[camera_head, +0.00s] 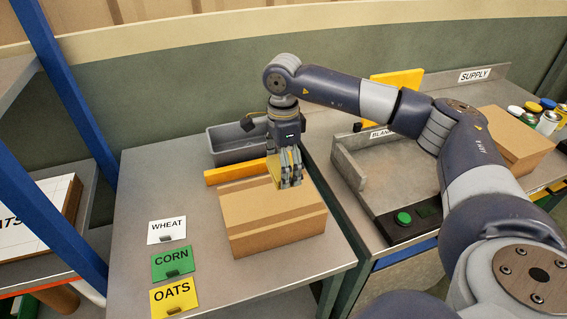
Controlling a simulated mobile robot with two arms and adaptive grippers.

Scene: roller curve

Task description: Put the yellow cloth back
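My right gripper (287,168) comes in from the right and points down over the far edge of a cardboard box (277,239). Its fingers look closed on a small folded yellow cloth (274,170), which shows at their left side. The cloth is just above or touching the box top; I cannot tell which. The rest of the cloth is hidden by the fingers. My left gripper is not in view.
A green button (403,218) is on the right bench. Blue posts rise at far left.

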